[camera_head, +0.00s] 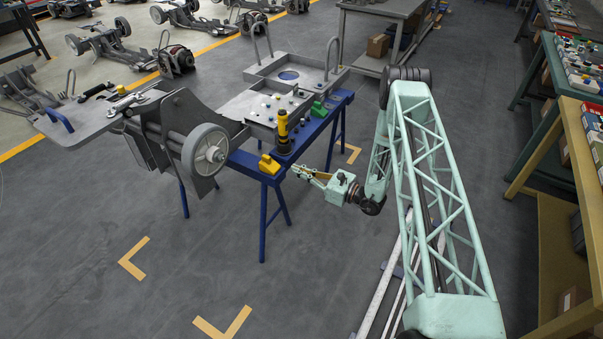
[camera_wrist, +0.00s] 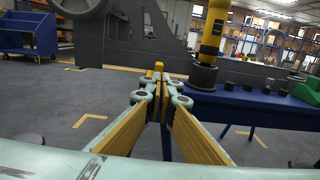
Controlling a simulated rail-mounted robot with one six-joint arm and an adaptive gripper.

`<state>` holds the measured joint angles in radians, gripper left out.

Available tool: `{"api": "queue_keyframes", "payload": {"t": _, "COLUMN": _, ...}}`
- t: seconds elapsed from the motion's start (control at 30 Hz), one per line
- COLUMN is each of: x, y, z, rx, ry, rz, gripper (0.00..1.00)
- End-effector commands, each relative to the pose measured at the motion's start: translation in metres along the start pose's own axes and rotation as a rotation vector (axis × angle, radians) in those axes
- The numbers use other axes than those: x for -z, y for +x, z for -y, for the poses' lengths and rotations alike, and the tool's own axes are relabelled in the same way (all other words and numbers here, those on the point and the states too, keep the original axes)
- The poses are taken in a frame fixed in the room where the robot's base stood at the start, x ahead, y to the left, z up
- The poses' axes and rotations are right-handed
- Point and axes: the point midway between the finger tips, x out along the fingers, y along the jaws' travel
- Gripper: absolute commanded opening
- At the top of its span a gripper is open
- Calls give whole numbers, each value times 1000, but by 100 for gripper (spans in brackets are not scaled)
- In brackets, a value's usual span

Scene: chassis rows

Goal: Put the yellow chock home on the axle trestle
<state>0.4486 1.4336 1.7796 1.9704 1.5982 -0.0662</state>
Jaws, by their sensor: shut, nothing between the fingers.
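The yellow chock (camera_head: 268,164) sits at the near end of the blue axle trestle (camera_head: 305,142). In the wrist view a small yellow piece (camera_wrist: 158,67), likely the chock, shows just beyond my fingertips, mostly hidden by them. The trestle's beam (camera_wrist: 250,105) runs off to the right there. My gripper (camera_head: 298,171) is shut and empty, right of the chock and close to it. In the wrist view its fingertips (camera_wrist: 160,92) meet in the middle. I cannot tell whether they touch the chock or how fully it is seated.
A yellow and black upright cylinder (camera_head: 283,130) stands on the beam behind the chock, and a green block (camera_head: 319,109) lies farther along. A chassis with a grey wheel (camera_head: 206,150) rests over the trestle on the left. The floor in front is clear. Shelves stand at right.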

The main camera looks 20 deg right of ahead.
Motion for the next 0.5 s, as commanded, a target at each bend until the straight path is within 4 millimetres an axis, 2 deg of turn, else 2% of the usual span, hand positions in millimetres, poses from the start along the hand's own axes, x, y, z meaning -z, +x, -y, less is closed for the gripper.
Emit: {"api": "queue_keyframes", "payload": {"t": 0.5, "x": 0, "y": 65, "z": -1, "rx": -2, "ry": -2, "rz": 1, "gripper": 0}}
